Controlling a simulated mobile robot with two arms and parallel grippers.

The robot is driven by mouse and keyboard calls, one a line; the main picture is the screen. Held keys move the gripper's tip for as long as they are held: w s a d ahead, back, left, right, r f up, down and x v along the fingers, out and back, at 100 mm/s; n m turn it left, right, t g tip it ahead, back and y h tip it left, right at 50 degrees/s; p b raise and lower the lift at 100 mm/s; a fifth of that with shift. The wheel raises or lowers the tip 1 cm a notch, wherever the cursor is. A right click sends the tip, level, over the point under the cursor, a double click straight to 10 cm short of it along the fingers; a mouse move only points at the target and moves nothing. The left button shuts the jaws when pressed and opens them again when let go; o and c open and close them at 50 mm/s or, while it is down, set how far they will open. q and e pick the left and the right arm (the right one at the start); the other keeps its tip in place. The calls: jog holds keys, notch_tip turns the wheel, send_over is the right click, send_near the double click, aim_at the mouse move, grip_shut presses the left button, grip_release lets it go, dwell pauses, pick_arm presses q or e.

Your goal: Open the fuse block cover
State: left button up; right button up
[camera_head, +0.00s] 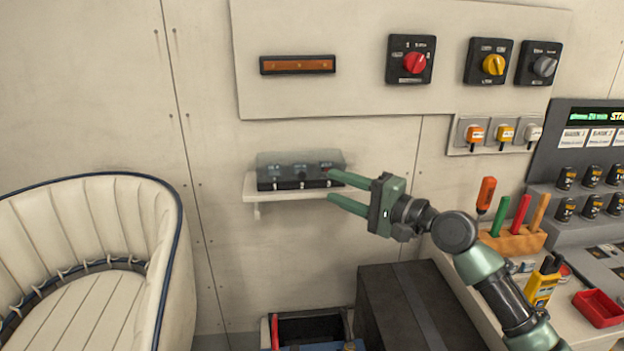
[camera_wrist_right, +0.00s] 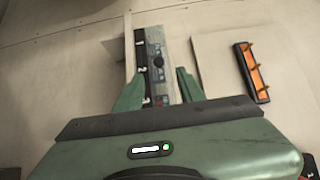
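The fuse block (camera_head: 290,184) is a dark low box on a small white wall shelf (camera_head: 250,190). Its smoky see-through cover (camera_head: 275,160) shows over its top; I cannot tell whether the cover is fully down. My right gripper (camera_head: 331,185) is open, at the right end of the block. Its upper finger reaches the block's right edge and its lower finger is below, near the shelf. In the right wrist view the fuse block (camera_wrist_right: 154,65) lies between and beyond the open fingers (camera_wrist_right: 159,86), with nothing visibly gripped. Contact is unclear. My left gripper is not in view.
A wall panel (camera_head: 360,95) with rotary switches and an orange strip (camera_head: 298,65) is above the shelf. A cream seat (camera_head: 90,230) is at left. A dark box (camera_head: 410,300) stands below. A tool holder (camera_head: 515,238) and red tray (camera_head: 598,307) are on the right bench.

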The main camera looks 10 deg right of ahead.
aim_at(305, 177)
jog(key=p+x, duration=0.1)
jog(key=x, duration=0.6)
jog(key=shift+w+a+f, duration=0.1)
jog(key=shift+a+f, duration=0.05)
jog(key=shift+a, duration=0.1)
grip_shut()
dwell(1.1)
